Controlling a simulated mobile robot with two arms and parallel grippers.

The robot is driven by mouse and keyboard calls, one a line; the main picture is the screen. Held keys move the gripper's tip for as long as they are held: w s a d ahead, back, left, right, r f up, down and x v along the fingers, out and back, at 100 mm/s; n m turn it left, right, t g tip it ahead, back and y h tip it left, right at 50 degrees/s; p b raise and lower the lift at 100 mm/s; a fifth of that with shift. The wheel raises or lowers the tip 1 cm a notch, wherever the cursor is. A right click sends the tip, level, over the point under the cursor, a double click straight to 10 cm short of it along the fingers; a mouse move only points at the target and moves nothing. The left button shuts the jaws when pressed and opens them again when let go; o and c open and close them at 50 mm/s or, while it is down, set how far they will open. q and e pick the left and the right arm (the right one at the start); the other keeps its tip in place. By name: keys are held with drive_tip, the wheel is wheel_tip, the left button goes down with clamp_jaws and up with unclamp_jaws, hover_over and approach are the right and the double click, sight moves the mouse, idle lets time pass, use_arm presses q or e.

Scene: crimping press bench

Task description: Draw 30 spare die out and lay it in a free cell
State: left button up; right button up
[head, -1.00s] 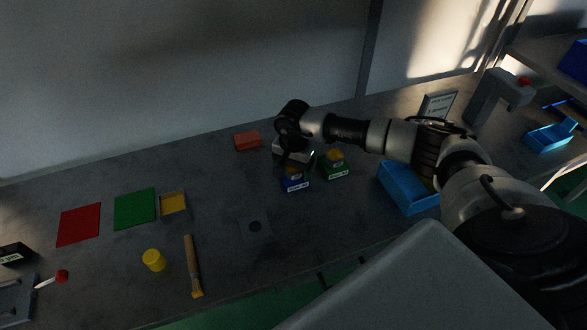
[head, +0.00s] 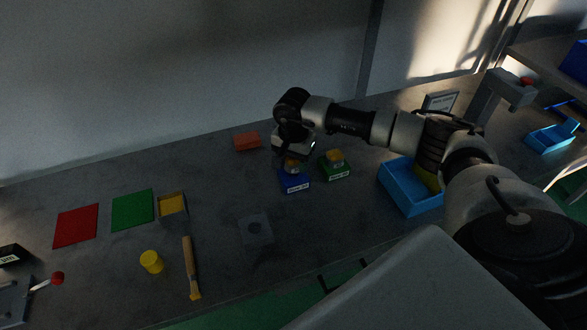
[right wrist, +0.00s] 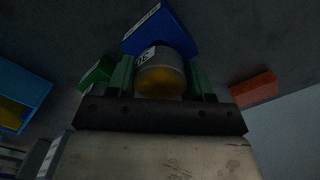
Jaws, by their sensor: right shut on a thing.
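The 30 die (head: 292,166) is a short grey cylinder with a yellow end; its label reads 30 in the right wrist view (right wrist: 160,75). My right gripper (head: 291,160) is shut on it, with a finger on each side. A labelled blue block (head: 293,183) is directly under the die; it also shows in the right wrist view (right wrist: 160,32). I cannot tell whether the die's lower end is clear of it. A green block (head: 335,172) with another yellow-topped die (head: 335,156) stands just to the right. My left gripper is not in view.
A blue bin (head: 393,190) with something yellow inside stands right. An orange-red block (head: 247,141) lies behind left.

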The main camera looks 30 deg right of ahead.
drive_tip(key=s+d+r+b, duration=0.2)
drive_tip(key=s+d+r, duration=0.4)
drive_tip(key=s+r, duration=0.4)
drive_tip(key=shift+r, duration=0.65)
